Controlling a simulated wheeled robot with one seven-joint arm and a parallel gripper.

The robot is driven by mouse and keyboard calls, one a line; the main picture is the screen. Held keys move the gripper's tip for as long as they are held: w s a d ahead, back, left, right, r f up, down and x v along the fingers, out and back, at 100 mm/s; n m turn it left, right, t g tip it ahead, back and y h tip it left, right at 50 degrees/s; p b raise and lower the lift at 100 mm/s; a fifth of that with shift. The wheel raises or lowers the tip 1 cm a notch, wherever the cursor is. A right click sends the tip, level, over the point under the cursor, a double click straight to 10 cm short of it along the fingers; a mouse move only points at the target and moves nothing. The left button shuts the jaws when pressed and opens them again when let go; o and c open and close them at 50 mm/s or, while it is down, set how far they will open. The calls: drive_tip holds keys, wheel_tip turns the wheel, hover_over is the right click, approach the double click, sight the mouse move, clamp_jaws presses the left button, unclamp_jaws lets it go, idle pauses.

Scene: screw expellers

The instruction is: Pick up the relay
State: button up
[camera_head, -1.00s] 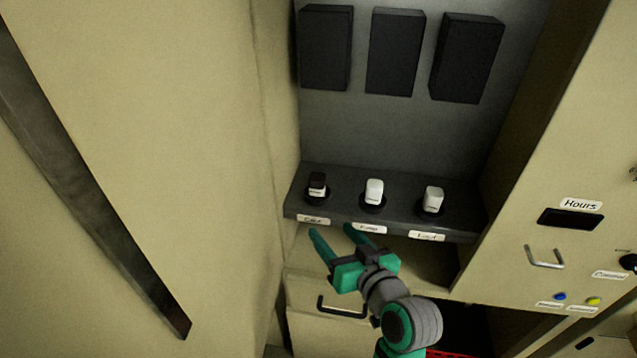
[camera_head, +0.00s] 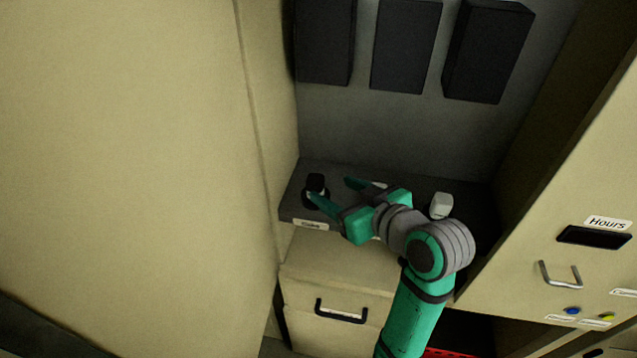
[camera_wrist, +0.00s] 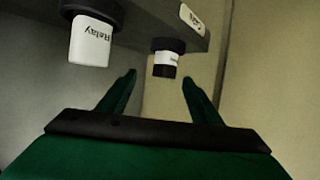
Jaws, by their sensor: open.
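A white block with the word "Relay" (camera_wrist: 90,42) sits in a dark socket at the left of the wrist view. A smaller black-and-white block (camera_wrist: 166,62), its print too small to read, appears between my fingertips there. In the head view this dark-topped block (camera_head: 316,183) stands at the left end of the shelf. My gripper (camera_head: 332,190) is open and empty, its fingers pointing toward that block; I cannot tell whether they are around it. The middle white block (camera_head: 380,184) is mostly hidden behind my gripper. A third white block (camera_head: 441,205) stands at the right.
The dark shelf (camera_head: 294,207) lies in a recess between a beige wall (camera_head: 265,120) close on the left and a panel (camera_head: 590,180) on the right. Several black boxes (camera_head: 405,45) hang above. A drawer with a black handle (camera_head: 341,310) is below.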

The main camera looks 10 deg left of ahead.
sight(321, 187)
drive_tip(key=shift+w+a+f, duration=0.25)
drive_tip(key=shift+a, duration=0.3)
drive_tip(key=shift+w+a+f, duration=0.25)
drive_tip(key=shift+a+f, duration=0.05)
drive_tip(key=shift+a, duration=0.2)
drive_tip(key=shift+w+a+f, duration=0.25)
drive_tip(key=shift+a, duration=0.3)
drive_tip(key=shift+x, duration=2.15)
drive_tip(key=c, duration=1.2)
